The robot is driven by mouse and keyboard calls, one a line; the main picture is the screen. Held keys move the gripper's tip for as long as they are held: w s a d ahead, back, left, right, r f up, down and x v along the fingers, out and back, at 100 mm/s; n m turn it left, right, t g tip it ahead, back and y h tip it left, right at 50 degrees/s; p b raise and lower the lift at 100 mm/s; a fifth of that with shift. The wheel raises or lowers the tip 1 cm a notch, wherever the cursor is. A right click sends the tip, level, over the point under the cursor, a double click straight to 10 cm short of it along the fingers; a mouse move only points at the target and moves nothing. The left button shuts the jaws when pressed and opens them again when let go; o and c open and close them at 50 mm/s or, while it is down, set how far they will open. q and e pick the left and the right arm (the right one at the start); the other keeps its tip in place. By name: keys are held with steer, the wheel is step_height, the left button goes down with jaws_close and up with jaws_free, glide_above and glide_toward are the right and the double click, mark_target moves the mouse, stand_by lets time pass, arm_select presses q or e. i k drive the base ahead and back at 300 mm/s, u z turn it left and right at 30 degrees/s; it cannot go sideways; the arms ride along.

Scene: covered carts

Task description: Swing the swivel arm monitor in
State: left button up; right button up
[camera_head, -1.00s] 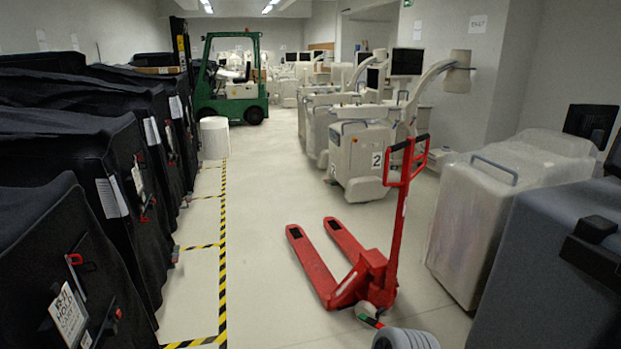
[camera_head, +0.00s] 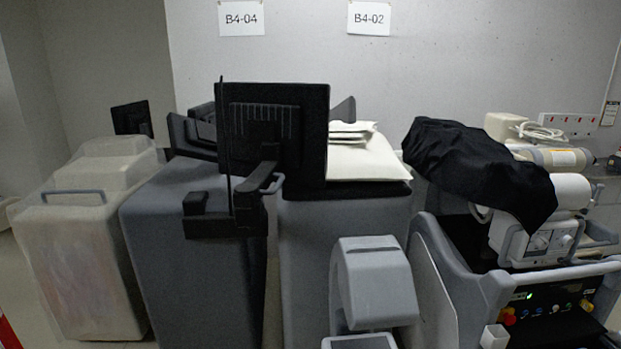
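A black flat monitor (camera_head: 300,120) stands upright in the middle of the head view, with its ribbed back towards me. A black jointed swivel arm (camera_head: 262,180) runs from behind it down to a bracket on the front of a dark grey cart (camera_head: 190,265). The monitor sticks out past the cart's right side, over the gap and in front of the neighbouring cart (camera_head: 345,215). A thin dark upright edge stands at the monitor's left. Neither of my grippers can be made out in the view.
A plastic-wrapped cart (camera_head: 90,260) stands at left. White folded sheets (camera_head: 365,160) lie on the neighbouring cart. At right, a machine with a control panel (camera_head: 545,315) is partly under a black cloth (camera_head: 480,170). The wall behind carries signs B4-04 (camera_head: 241,18) and B4-02 (camera_head: 369,18).

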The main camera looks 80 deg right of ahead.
mark_target(278, 133)
steer(key=z, duration=2.2)
